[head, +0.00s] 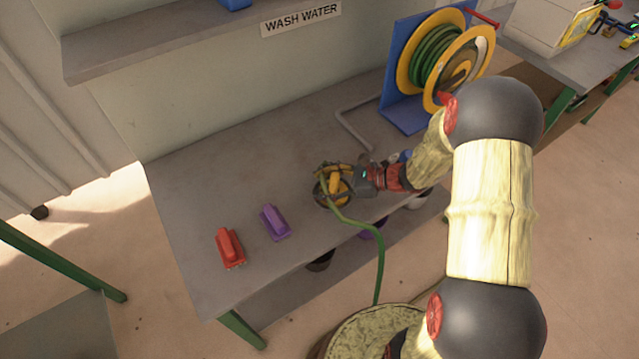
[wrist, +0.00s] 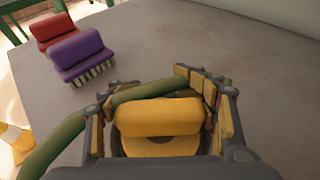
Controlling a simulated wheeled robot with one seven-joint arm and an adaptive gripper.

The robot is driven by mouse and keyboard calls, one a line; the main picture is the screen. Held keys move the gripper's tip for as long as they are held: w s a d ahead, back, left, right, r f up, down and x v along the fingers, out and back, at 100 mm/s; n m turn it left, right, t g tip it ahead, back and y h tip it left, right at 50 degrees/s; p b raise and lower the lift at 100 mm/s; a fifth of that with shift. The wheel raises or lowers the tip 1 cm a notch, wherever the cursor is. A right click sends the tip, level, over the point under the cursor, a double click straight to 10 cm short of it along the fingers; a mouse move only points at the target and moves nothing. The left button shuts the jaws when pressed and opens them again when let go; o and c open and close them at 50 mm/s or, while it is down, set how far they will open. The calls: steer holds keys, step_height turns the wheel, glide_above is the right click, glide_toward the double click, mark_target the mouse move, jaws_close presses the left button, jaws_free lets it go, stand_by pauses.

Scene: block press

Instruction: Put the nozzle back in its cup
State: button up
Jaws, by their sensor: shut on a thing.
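My gripper (head: 330,188) is over the grey bench (head: 200,190), near its front edge. I cannot make out the nozzle's cup in either view. Whether the nozzle touches the bench is hidden by the fingers.
A purple brush (head: 275,222) and a red brush (head: 230,248) lie on the bench to the left. A hose reel (head: 430,60) on a blue stand is at the back right, with a bent grey rod (head: 355,125) beside it.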

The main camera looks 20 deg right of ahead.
steer(key=o, duration=1.5)
steer(key=shift+f, duration=0.1)
steer(key=shift+d+r, duration=0.1)
steer(key=shift+r, duration=0.15)
steer(key=p+v, duration=0.4)
steer(key=v, duration=0.8)
steer(key=s+a+r+n+g+h, duration=0.5)
steer(key=s+a+r+n, duration=0.45)
steer(key=r+n, duration=0.25)
steer(key=s+d+r+n+t+h, duration=0.1)
steer(key=s+r+n+h, duration=0.1)
steer(key=s+r+n, duration=0.1)
steer(key=s+d+r+n+t+h, duration=0.1)
steer(key=s+r+n+h, duration=0.1)
steer(key=s+r+n, duration=0.1)
steer(key=s+d+r+n+t+h, duration=0.1)
steer(key=s+r+n+t+h, duration=0.1)
steer(key=r+n, duration=0.3)
steer(key=shift+s+d+r+h, duration=0.15)
steer(key=shift+s+r+h, duration=0.15)
steer(key=shift+s+h, duration=0.3)
steer(key=shift+s, duration=0.1)
